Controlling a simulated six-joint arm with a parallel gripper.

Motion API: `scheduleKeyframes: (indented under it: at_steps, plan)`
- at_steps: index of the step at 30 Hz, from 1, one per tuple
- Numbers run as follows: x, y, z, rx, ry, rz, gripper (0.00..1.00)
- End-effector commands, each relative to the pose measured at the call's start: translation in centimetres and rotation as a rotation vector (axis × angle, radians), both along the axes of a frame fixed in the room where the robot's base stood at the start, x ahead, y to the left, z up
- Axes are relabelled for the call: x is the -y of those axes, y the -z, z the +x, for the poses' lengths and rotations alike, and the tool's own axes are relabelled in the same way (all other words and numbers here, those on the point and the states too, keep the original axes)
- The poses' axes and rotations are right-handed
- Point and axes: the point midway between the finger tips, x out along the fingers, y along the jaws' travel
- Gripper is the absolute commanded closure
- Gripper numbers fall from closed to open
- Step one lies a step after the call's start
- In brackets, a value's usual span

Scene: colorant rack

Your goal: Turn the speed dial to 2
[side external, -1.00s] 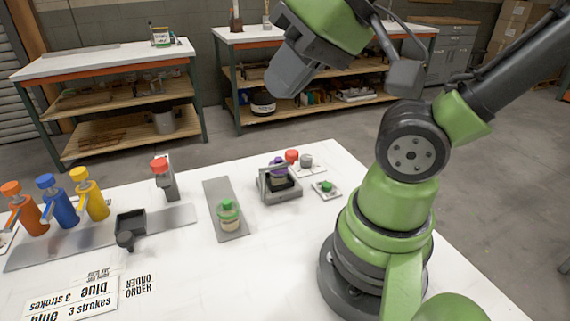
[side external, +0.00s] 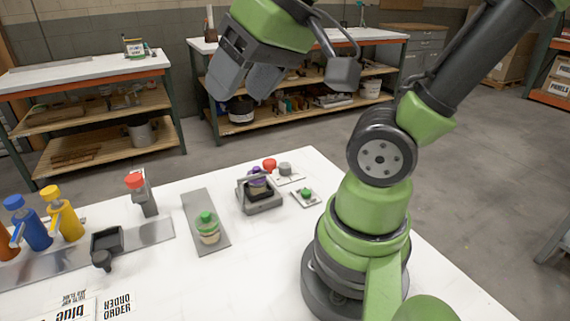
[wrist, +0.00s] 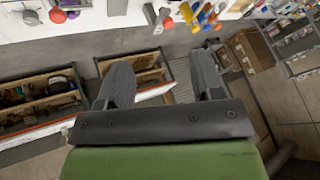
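A small grey round knob (side external: 285,169), which looks like the speed dial, stands on a pale plate at the far edge of the white table in the side external view. Its marks are too small to read. A red-topped button (side external: 269,165) stands just left of it. My gripper (side external: 240,85) is raised high above the table, well above and left of the knob in the picture. Its two fingers are apart and empty. The wrist view shows the spread fingers (wrist: 161,62) with nothing between them. There, the grey knob (wrist: 30,17) and a red button (wrist: 57,15) show at the top left.
A purple-topped container sits in a grey machine (side external: 260,200) near the knob. A small green button (side external: 306,193) is to its right. A green-lidded jar (side external: 207,228) stands on a grey strip. Blue and yellow pump bottles (side external: 63,215) and a red-topped device (side external: 140,188) are left.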

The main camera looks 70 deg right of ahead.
Motion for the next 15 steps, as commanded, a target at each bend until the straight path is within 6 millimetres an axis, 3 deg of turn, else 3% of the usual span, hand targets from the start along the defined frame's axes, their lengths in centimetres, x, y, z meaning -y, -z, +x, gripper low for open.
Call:
scheduleKeyframes:
  at_steps: [3,9,15]
  plan:
    - [3.3,0.7,3.2,-0.086,0.019,-0.077,0.39]
    - [10.6,3.7,7.3,-0.241,0.005,-0.174,0.39]
    - [19.0,9.4,8.4,-0.397,-0.036,-0.202,0.39]
